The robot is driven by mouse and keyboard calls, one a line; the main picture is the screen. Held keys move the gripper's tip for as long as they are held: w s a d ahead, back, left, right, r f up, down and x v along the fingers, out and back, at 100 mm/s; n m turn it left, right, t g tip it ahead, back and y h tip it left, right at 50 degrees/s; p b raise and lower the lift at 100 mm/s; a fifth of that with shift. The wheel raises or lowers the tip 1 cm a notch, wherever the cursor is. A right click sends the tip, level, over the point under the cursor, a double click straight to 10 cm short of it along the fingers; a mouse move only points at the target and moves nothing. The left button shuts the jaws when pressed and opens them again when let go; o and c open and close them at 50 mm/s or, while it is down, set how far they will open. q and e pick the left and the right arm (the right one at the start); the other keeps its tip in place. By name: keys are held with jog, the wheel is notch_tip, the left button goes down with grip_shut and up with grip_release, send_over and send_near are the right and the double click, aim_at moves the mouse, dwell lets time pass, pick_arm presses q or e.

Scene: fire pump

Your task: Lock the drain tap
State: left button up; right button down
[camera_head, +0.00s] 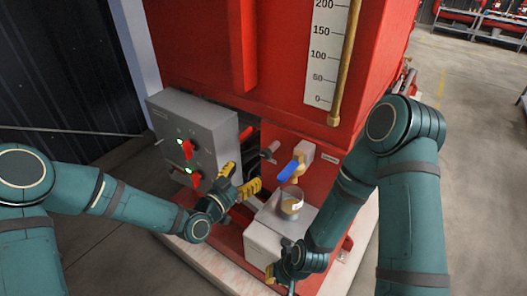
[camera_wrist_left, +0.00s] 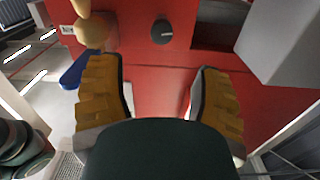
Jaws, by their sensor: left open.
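The drain tap is a brass tap with a blue lever (camera_head: 288,172) on the red pump housing. In the left wrist view the lever (camera_wrist_left: 76,70) is at the upper left, outside my left fingers. My left gripper (camera_head: 240,181) is open and empty, left of the tap and apart from it. In the left wrist view its yellow fingers (camera_wrist_left: 160,95) are spread wide with the red panel between and beyond them. My right gripper (camera_head: 272,274) is low in front of the pale box; its fingers are mostly hidden by its wrist.
A cup (camera_head: 291,207) stands under the tap on a pale box (camera_head: 262,243). A grey control box (camera_head: 205,125) with red switches and green lights is close to my left gripper. A dark round fitting (camera_wrist_left: 162,32) shows on the red panel. A scale (camera_head: 325,50) is above.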

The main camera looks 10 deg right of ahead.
aim_at(264, 155)
pick_arm(q)
jog(key=x, duration=1.1)
jog(key=shift+f+p, duration=0.15)
jog(key=shift+p, duration=0.15)
grip_shut()
